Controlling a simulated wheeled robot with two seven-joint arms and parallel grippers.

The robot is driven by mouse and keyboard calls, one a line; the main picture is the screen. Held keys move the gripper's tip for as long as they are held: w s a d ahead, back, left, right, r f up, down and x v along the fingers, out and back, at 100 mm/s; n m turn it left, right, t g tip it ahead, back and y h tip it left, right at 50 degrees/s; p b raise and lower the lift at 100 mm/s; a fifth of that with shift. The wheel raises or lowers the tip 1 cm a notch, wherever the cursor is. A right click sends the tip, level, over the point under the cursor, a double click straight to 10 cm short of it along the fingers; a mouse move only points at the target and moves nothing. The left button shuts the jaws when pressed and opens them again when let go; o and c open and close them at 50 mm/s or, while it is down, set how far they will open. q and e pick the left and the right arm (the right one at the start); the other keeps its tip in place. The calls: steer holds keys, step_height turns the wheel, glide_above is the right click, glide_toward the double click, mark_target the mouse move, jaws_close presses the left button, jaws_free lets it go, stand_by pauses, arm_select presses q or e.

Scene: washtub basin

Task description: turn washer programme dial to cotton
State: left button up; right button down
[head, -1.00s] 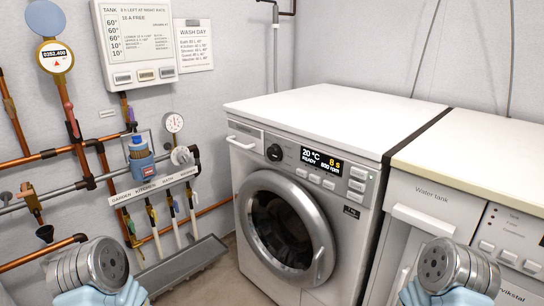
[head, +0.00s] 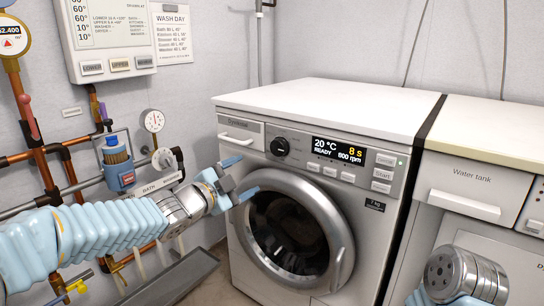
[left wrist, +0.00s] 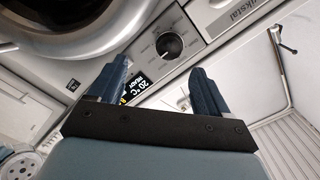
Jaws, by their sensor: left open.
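The washer (head: 300,110) stands ahead with a white top and a round door. Its black programme dial (head: 279,146) is on the control panel, left of the display (head: 338,150), which reads 20 °C, READY, 8 s, 800 rpm. My left gripper (head: 240,178) is open and empty, below and left of the dial, in front of the panel and the door's upper left. In the left wrist view the dial (left wrist: 169,45) lies ahead of the fingers (left wrist: 160,82), apart from them. My right arm shows at the lower right of the head view; its fingers are out of the frame.
The detergent drawer (head: 240,132) is left of the dial. A Water tank unit (head: 470,190) stands right of the washer. Pipes, a pressure gauge (head: 153,120) and a blue-capped device (head: 117,165) are on the left wall, close to my left arm. A grey trough (head: 175,280) lies below.

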mark_target(276, 149)
arm_select(q)
steer(key=shift+m+h, duration=0.3)
steer(key=shift+m, duration=0.3)
steer(key=r+x, duration=0.1)
steer(key=x, duration=0.3)
steer(key=p+x, duration=0.1)
steer(key=x, duration=0.4)
steer(key=r+x, duration=0.1)
steer(key=x, duration=0.3)
steer(key=shift+w+d+r+p, duration=0.15)
steer(key=shift+w+r+p, duration=0.1)
steer(key=shift+r+p, duration=0.1)
steer(key=c, duration=1)
